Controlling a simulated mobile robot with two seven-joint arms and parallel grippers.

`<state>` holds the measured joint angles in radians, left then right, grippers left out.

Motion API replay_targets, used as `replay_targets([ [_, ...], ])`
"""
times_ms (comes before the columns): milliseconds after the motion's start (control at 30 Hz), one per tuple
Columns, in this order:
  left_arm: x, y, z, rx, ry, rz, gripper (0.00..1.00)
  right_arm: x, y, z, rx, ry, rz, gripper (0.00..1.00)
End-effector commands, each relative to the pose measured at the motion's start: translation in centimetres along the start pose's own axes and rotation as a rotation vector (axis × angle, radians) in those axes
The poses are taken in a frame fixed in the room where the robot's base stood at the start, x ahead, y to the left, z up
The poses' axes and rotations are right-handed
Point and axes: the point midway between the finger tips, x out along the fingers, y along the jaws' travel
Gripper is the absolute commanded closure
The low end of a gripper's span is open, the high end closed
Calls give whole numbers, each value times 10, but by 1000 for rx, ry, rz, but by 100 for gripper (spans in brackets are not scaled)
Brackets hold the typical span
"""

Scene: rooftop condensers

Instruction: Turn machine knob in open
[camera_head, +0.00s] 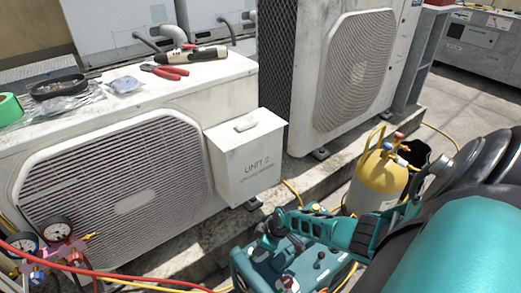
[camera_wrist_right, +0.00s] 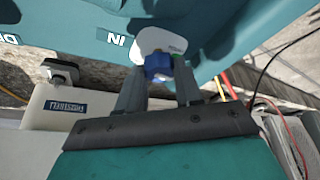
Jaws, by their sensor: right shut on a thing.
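The teal machine (camera_head: 248,268) sits low at the bottom middle of the head view, with small dark knobs on its top. In the right wrist view its teal panel (camera_wrist_right: 215,25) carries an upside-down "IN" label (camera_wrist_right: 118,40). Next to this label is a blue knob (camera_wrist_right: 158,68) on a white plate (camera_wrist_right: 160,40). My right gripper (camera_wrist_right: 158,78) is shut on the blue knob, one finger on each side. In the head view my right gripper (camera_head: 278,222) reaches in from the right over the machine, and the knob is hard to make out. My left gripper is not in view.
A yellow cylinder (camera_head: 375,185) with hoses stands just behind my right arm. Gauges (camera_head: 40,238) and red and yellow hoses lie at lower left. Pliers (camera_head: 165,71) lie on a unit.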

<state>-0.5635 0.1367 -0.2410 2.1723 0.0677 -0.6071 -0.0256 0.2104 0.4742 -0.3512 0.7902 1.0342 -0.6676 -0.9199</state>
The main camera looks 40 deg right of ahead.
Motion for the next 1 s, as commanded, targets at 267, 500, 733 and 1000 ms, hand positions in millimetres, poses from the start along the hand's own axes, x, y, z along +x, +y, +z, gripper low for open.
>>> replay_targets([
  [267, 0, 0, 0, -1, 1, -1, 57, 0, 0, 1, -89, -3, -36, 96],
  [500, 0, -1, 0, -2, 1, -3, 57, 0, 0, 1, -108, -3, -44, 96],
  [733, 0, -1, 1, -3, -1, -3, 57, 0, 0, 1, -108, -3, -44, 96],
  [1000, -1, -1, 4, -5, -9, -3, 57, 0, 0, 1, -108, -2, -44, 45],
])
